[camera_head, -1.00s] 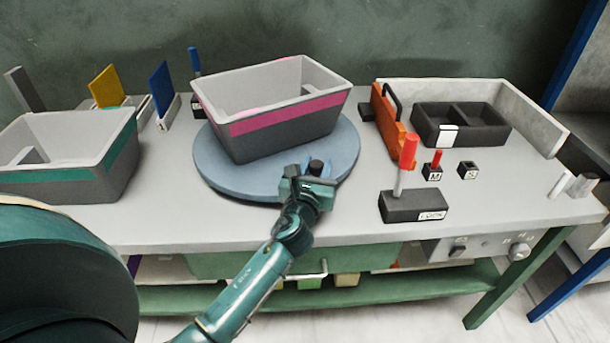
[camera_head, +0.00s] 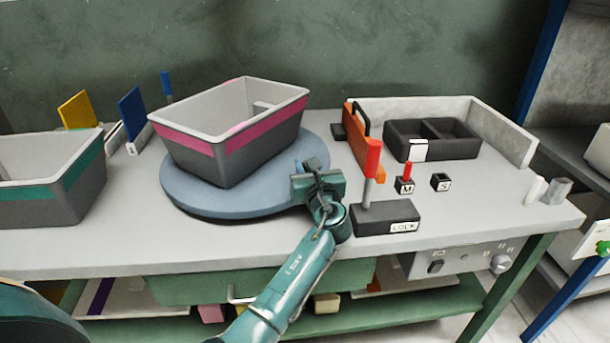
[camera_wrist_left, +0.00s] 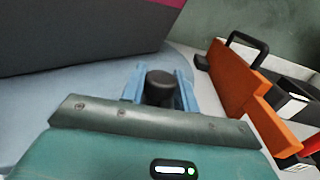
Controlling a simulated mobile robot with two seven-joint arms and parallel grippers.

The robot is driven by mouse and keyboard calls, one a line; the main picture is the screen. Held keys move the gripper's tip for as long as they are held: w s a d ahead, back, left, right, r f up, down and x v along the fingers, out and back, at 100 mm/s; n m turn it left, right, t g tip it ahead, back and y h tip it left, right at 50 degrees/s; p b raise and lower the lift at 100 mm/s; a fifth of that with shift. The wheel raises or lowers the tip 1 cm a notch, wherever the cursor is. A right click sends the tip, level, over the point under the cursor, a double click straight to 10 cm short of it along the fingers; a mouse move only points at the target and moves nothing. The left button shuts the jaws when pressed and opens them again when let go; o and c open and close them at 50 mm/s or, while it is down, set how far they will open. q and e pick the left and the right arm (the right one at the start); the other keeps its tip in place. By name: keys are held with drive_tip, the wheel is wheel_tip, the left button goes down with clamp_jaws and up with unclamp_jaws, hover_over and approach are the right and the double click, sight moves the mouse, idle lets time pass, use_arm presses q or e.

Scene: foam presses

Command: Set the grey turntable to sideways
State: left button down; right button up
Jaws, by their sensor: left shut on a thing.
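The turntable (camera_head: 230,208) is a round blue-grey disc on the bench in the head view. A grey bin with a pink band (camera_head: 205,149) stands on it, turned at an angle with a corner towards the front. My left gripper (camera_head: 315,168) is at the disc's right front edge. In the left wrist view its blue fingers are shut on a black knob (camera_wrist_left: 160,86) at the rim of the disc. The lower part of the knob is hidden by the gripper. My right gripper is not in view.
A LOCK block (camera_head: 385,218) with a red-topped lever stands just right of my left gripper. Behind it are an orange panel (camera_head: 357,141) and a black two-part tray (camera_head: 432,138). A teal-banded bin (camera_head: 50,190) stands at the left.

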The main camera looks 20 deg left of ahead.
use_arm(q)
drive_tip(key=shift+w+y, duration=0.3)
idle(0.4)
drive_tip(key=c, duration=1.1)
unclamp_jaws()
